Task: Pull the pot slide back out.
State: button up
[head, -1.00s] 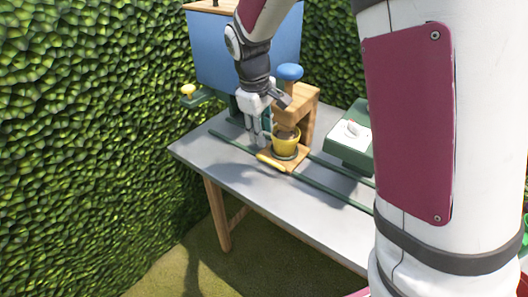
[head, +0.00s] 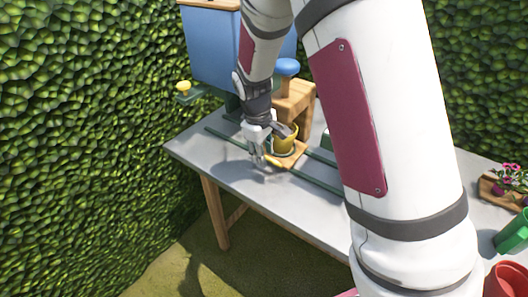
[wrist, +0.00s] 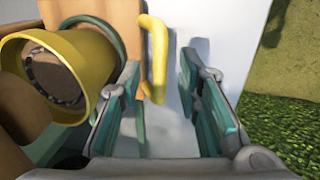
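The pot slide (head: 297,152) is a wooden plate on green rails, with a yellow pot (head: 288,139) standing on it. The pot sits under the wooden press frame with the blue knob. The slide's yellow handle (head: 272,162) is partly hidden by my gripper (head: 262,168) in the head view. In the wrist view the handle (wrist: 156,60) shows between the open fingers of my gripper (wrist: 162,95), closer to the left finger. The pot (wrist: 84,68) is to the left of the fingers. I cannot tell whether a finger touches the handle.
The blue hopper (head: 213,50) with a yellow knob (head: 183,87) stands at the back of the grey table (head: 190,149). The press's blue knob (head: 287,67) is above the pot. A hedge borders the table. A flower box (head: 505,186) and a red pot (head: 505,280) are at right.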

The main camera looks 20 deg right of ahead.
grip_shut()
jog(key=s+d, duration=0.2)
jog(key=s+d+p, duration=0.1)
jog(key=s+d, duration=0.1)
jog(key=s, duration=0.1)
jog(key=s+d+p, duration=0.1)
jog(key=s+d, duration=0.1)
jog(key=s, duration=0.1)
jog(key=shift+o, duration=0.5)
grip_release()
jog(key=shift+a, duration=0.1)
jog(key=shift+r, duration=0.15)
notch_tip(320, 180, up, 12)
jog(key=s+a, duration=0.1)
jog(key=shift+s+a+f, duration=0.15)
jog(key=shift+a+f, duration=0.1)
jog(key=shift+a, duration=0.15)
